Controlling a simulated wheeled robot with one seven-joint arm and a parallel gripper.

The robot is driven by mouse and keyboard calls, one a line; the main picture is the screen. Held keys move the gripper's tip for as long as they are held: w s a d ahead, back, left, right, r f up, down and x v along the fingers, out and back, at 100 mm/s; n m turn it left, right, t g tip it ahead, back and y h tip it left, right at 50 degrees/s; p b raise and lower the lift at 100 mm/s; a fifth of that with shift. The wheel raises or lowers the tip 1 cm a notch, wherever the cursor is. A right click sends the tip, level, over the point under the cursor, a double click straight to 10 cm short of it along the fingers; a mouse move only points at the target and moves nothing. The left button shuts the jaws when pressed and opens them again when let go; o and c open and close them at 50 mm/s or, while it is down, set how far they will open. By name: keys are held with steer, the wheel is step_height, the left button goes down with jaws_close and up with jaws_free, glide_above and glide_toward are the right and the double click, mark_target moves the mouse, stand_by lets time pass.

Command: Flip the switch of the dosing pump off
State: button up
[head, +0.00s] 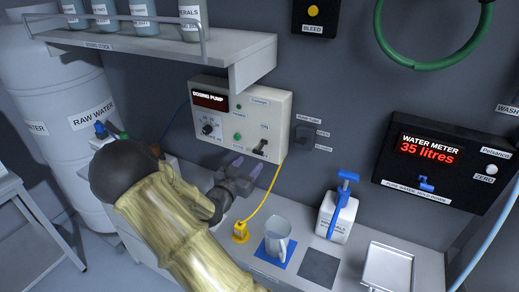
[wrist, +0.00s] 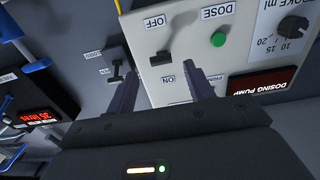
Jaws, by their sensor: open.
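The dosing pump (head: 218,120) is a pale box on the wall with a dark display, a knob and green buttons. Its toggle switch (head: 260,146) is at the box's lower right and also shows in the wrist view (wrist: 161,58), between an OFF label and an ON label. The dark lever seems to lean toward ON. My gripper (head: 246,167) is open and empty, just below the box. In the wrist view, its two fingers (wrist: 160,88) stand apart on either side of the ON label, the lever lying beyond the gap. No contact with the lever shows.
A wall valve switch (head: 303,136) sits right of the box; a yellow cable (head: 270,196) hangs to a yellow plug (head: 240,232). A jug (head: 277,238), a white bottle (head: 337,216) and a tray (head: 387,268) stand on the bench. A shelf (head: 250,65) overhangs above.

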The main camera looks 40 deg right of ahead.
mark_target(259, 153)
steer(key=p+x, duration=0.2)
steer(key=x, duration=0.6)
steer(key=shift+w+p, duration=0.1)
steer(key=shift+p, duration=0.2)
steer(key=shift+c, duration=0.2)
steer(key=c, duration=0.9)
steer(key=shift+f, duration=0.1)
steer(key=shift+c, duration=0.2)
